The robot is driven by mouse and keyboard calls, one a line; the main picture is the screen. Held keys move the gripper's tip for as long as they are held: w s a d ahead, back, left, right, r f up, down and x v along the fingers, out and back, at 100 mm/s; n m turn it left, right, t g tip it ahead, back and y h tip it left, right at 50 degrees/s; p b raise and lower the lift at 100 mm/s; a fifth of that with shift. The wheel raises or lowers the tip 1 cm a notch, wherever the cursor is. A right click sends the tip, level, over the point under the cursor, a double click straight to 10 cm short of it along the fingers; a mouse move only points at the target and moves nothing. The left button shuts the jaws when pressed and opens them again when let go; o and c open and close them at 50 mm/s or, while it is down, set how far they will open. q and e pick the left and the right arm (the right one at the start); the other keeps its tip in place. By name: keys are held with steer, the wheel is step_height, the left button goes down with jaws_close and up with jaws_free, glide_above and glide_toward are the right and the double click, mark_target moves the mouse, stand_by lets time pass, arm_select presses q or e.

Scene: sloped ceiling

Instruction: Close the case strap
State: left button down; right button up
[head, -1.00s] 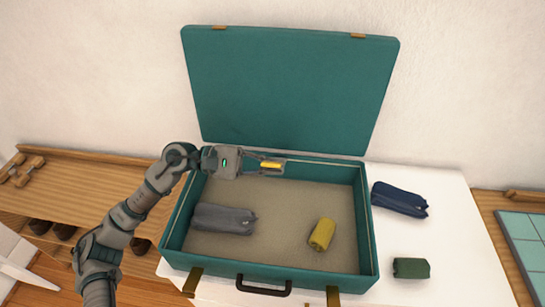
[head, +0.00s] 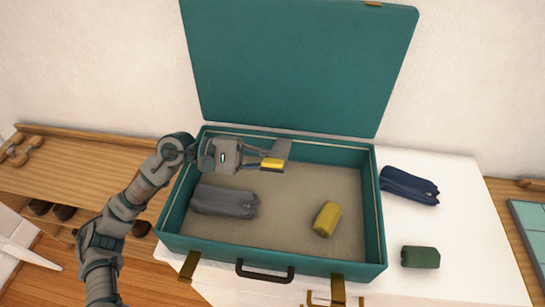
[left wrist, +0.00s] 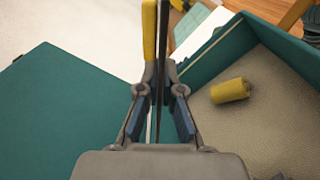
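The teal case (head: 270,262) lies open with its lid (head: 300,65) standing up at the back. Two brown straps hang at its front: a left strap (head: 190,265) and a right strap (head: 337,289), the right one running to the bottom edge. A dark handle (head: 265,279) sits between them. My left gripper (head: 275,157) is above the back of the open case, below the lid, with a yellow part at its fingertips. My right gripper does not show.
A grey pouch (head: 224,202) and a yellow pouch (head: 327,219) lie inside the case. A navy pouch (head: 409,186) and a green pouch (head: 420,257) lie on the white surface (head: 465,225) to its right. A wooden bench (head: 80,170) stands left.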

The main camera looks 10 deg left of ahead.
arm_select(q)
steer(key=c, duration=1.4)
jaws_free()
steer(key=shift+d, duration=0.1)
steer(key=shift+o, duration=0.3)
steer(key=shift+d, duration=0.15)
steer(key=a, duration=1.2)
